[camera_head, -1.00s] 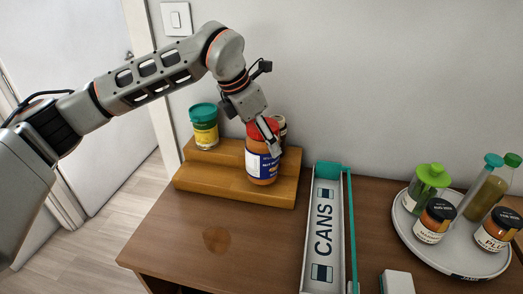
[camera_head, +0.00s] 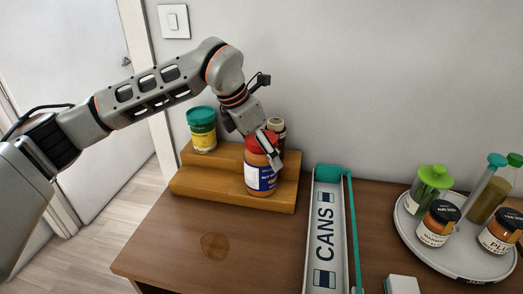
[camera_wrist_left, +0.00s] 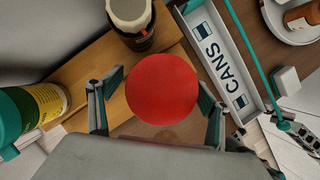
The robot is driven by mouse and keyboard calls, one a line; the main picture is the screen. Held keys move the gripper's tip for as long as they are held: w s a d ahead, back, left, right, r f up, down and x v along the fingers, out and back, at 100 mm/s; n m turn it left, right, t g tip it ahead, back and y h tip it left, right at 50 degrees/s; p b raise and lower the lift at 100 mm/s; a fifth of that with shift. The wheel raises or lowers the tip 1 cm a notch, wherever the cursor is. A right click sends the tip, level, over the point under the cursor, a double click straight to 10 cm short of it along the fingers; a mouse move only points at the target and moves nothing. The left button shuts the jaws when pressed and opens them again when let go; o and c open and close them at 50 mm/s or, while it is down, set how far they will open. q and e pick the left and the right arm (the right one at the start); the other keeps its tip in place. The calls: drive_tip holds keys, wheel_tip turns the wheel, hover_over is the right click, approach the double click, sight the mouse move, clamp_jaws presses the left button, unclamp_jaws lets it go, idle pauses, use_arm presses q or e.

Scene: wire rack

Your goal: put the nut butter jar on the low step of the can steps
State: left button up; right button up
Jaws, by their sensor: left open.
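The nut butter jar (camera_head: 260,178), with a red lid and a blue and white label, stands upright on the low step of the wooden can steps (camera_head: 210,185), towards its right end. In the left wrist view its red lid (camera_wrist_left: 162,88) fills the middle. My left gripper (camera_head: 270,153) is open, with one finger on each side of the lid. In the wrist view a gap shows at the left finger; I cannot tell whether the right finger touches the lid. The jar's base is hidden in the wrist view. My right gripper is not in view.
On the upper step stand a green-lidded yellow jar (camera_head: 202,130) at left and a dark jar (camera_head: 277,127) close behind the nut butter jar. A long CANS tray (camera_head: 325,245) lies to the right. A round tray (camera_head: 460,262) holds jars and bottles. The table front-left is clear.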

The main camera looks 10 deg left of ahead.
use_arm(q)
drive_tip(key=v, duration=1.2)
drive_tip(key=shift+b, duration=0.45)
drive_tip(key=shift+r, duration=0.1)
